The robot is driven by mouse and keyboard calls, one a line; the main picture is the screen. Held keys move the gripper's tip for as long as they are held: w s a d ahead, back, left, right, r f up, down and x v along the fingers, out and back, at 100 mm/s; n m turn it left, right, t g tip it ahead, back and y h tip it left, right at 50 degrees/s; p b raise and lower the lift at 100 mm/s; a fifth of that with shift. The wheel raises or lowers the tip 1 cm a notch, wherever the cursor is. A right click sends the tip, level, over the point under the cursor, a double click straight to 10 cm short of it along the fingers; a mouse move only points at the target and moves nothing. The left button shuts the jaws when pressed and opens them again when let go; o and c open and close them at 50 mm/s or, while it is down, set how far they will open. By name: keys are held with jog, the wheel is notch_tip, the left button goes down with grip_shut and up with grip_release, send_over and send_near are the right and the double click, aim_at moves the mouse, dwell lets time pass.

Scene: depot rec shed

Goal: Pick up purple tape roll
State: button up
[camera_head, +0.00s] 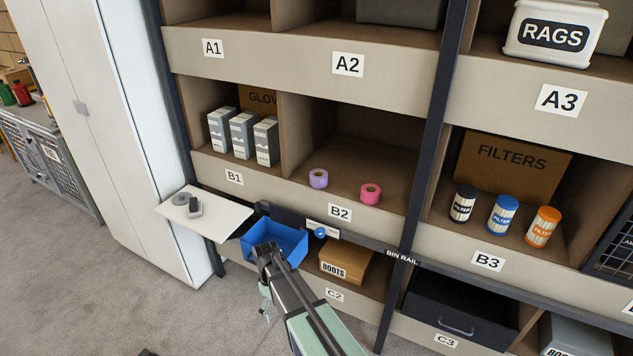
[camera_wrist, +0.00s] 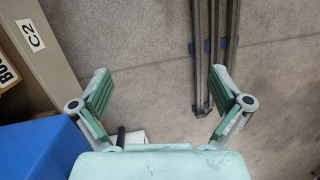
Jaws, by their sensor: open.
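The purple tape roll (camera_head: 318,178) sits in compartment B2, left of centre near the front edge, in the head view. A pink tape roll (camera_head: 371,194) sits apart from it to the right in the same compartment. My gripper (camera_wrist: 158,85) is open and empty in the wrist view, its green-padded fingers spread above the grey floor. In the head view my gripper is mostly hidden behind my arm, low in front of the shelves, below and left of the purple roll. The purple roll is not in the wrist view.
A blue bin (camera_head: 272,243) hangs on the bin rail (camera_head: 380,247) below B2, close to my arm; it also shows in the wrist view (camera_wrist: 38,152). A white side shelf (camera_head: 222,217) juts out left. A dark upright (camera_head: 432,130) bounds B2 on the right. B2's back is clear.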

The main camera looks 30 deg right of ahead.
jog(key=w+d+r+t+h+b, duration=0.1)
jog(key=w+d+r, duration=0.3)
jog(key=w+r, duration=0.55)
jog(key=w+d+r+t+h+b, duration=0.15)
jog(key=w+d+r, duration=0.25)
jog(key=w+r, duration=0.5)
jog(key=n+p, duration=0.4)
jog(key=n, duration=0.2)
send_near(320, 175)
jog(key=shift+t+y, duration=0.35)
jog(key=shift+y, duration=0.1)
jog(key=a+f, duration=0.3)
jog(key=s+a+f, duration=0.1)
jog(key=a+f, duration=0.1)
jog(key=shift+f, duration=0.2)
jog(key=d+n+p, duration=0.1)
jog(key=d+n, duration=0.1)
jog(key=d+r+n+p, duration=0.1)
jog(key=n, duration=0.1)
jog(key=d+n+y+p, duration=0.1)
jog(key=d+n, duration=0.1)
jog(key=shift+s+d+r, duration=0.1)
jog(key=shift+d+r, duration=0.15)
jog(key=shift+d, duration=0.1)
jog(key=shift+d+n+p, duration=0.35)
jog(key=shift+n, duration=0.35)
jog(key=shift+f+p, duration=0.75)
jog(key=shift+f, duration=1.75)
jog(key=shift+s, duration=0.1)
jog(key=c, duration=1.3)
